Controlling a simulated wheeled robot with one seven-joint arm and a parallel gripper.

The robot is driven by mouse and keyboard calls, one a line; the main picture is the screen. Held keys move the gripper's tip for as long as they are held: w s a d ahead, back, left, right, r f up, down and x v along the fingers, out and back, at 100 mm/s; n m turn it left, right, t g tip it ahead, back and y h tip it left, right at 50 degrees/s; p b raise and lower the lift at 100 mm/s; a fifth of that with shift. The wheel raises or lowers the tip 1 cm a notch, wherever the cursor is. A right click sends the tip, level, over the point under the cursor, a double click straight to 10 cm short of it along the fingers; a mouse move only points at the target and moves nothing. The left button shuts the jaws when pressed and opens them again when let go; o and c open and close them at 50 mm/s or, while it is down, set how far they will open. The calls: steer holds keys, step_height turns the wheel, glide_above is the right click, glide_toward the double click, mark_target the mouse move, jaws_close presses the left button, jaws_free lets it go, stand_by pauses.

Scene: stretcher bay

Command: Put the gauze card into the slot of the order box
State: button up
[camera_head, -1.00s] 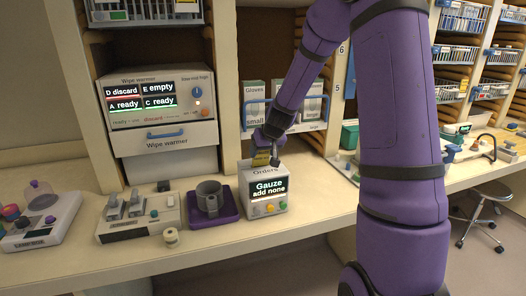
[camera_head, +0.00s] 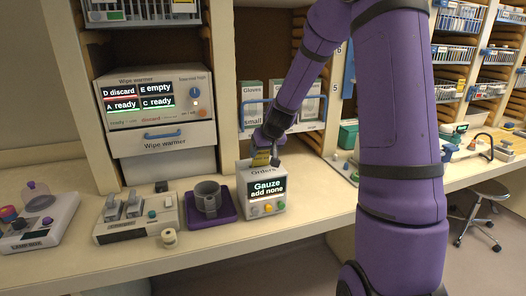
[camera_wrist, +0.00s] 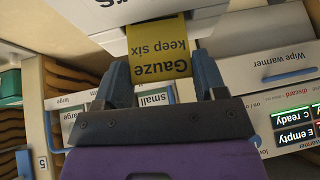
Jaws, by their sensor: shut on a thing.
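The order box (camera_head: 266,205) is a white box on the counter, its screen reading "Gauze add none". It also shows upside down at the top of the wrist view (camera_wrist: 85,14). The yellow gauze card (camera_wrist: 160,52) reads "Gauze keep six" and is held by its side edges between the fingers of my gripper (camera_wrist: 163,78). In the head view the card (camera_head: 261,157) stands over the top of the box, under my gripper (camera_head: 268,148). The card's far end meets the pale top of the box; I cannot tell how deep it sits in the slot, which is hidden.
Left of the box stand a purple tray (camera_head: 227,219) with a grey cup (camera_head: 208,196), a switch panel (camera_head: 136,229) and a small roll (camera_head: 169,238). The wipe warmer (camera_head: 158,100) and glove boxes (camera_head: 252,94) are behind. Bare counter lies in front.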

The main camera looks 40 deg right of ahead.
steer(key=shift+f, duration=0.55)
stand_by(0.6)
steer(key=o, duration=1.2)
steer(key=shift+r, duration=0.1)
steer(key=v, duration=1)
steer(key=shift+s+r, duration=0.2)
steer(key=shift+s, duration=0.05)
steer(key=s+a+r+n, duration=0.1)
steer(key=s+a+r, duration=0.4)
steer(key=s+a, duration=0.3)
steer(key=s+a+r+n, duration=0.2)
steer(key=s+a+r, duration=0.45)
steer(key=s, duration=0.45)
steer(key=shift+g, duration=0.6)
steer(key=s, duration=0.3)
steer(key=s+a, duration=0.1)
steer(key=s, duration=0.5)
steer(key=shift+s+a+f, duration=0.15)
steer(key=shift+f, duration=0.2)
